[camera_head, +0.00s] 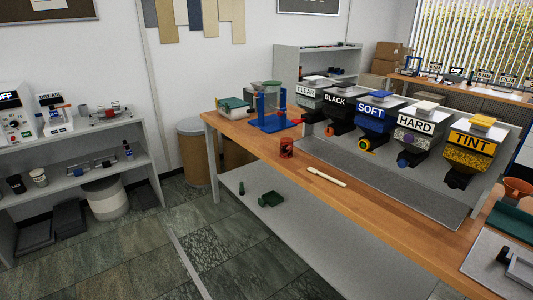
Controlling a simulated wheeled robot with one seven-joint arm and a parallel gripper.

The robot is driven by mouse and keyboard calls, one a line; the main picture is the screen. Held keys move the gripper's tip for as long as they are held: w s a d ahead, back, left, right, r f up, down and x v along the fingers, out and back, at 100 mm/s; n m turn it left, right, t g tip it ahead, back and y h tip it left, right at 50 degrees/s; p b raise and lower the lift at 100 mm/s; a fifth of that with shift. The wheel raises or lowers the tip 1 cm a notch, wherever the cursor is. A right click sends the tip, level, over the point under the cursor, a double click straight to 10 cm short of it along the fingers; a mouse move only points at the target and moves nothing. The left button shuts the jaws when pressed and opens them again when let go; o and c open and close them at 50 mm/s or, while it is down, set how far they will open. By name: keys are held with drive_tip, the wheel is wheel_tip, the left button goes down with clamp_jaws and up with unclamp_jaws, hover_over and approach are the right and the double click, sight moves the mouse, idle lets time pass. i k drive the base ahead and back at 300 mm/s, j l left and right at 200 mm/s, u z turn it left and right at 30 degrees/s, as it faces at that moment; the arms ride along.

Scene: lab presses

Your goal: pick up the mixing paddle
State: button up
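A pale, flat stick that looks like the mixing paddle (327,177) lies on the wooden bench top (252,134).
A blue stand (270,118) is at the bench's far left. A lower shelf (300,220) holds small green items. Open tiled floor (140,250) lies in front.

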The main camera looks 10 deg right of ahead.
sight(311, 169)
drive_tip(key=i+z, duration=0.2)
drive_tip(key=i, duration=0.7)
